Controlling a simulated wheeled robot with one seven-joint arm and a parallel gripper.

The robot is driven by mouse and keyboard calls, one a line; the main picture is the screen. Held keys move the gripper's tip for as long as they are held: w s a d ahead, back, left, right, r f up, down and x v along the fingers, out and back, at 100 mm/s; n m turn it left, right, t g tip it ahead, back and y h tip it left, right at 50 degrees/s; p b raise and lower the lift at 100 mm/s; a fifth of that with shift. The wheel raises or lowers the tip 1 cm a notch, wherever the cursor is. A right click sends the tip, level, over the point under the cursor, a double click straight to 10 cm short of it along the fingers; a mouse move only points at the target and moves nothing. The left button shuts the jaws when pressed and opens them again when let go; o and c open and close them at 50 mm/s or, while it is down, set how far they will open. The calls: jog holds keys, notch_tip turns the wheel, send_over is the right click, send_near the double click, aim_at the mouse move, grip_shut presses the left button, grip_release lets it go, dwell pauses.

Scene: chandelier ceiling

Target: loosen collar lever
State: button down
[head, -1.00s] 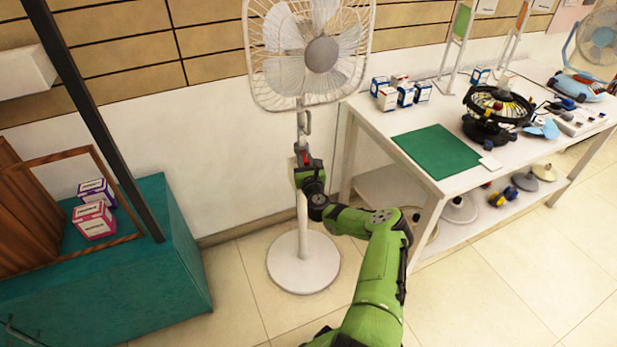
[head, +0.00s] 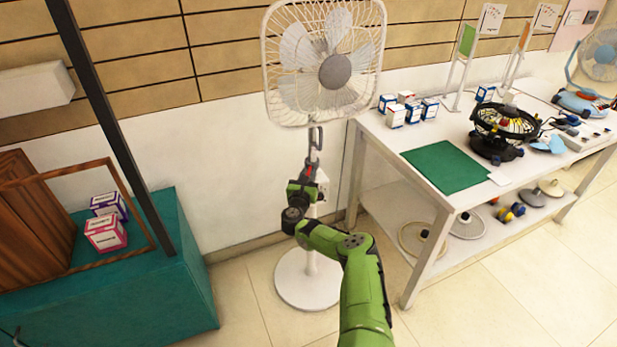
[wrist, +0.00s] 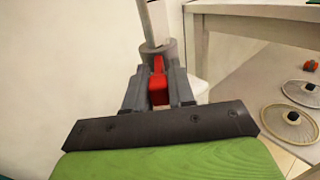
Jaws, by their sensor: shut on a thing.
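The white pedestal fan (head: 335,70) stands upright on a round base (head: 308,283) in front of the wall. A grey collar (wrist: 158,50) sits on its pole, and a red lever (wrist: 158,82) hangs below the collar in the wrist view. My gripper (wrist: 158,90) is shut on the red lever, with one dark finger on each side. In the head view my gripper (head: 311,172) is at the pole, below the fan head, and points upward. The lever is mostly hidden there; only a little red (head: 309,171) shows.
A white worktable (head: 440,192) stands close on the right, with a green mat (head: 446,166), small boxes (head: 396,115) and a black fan (head: 500,130). A teal cabinet (head: 185,260) with boxes is on the left. Floor is clear around the fan base.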

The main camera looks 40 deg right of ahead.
jog(key=c, duration=1)
grip_release()
jog(key=shift+w, duration=0.1)
jog(key=shift+c, duration=0.2)
jog(key=p+v, duration=0.6)
jog(key=v, duration=1)
jog(key=shift+d+f, duration=0.1)
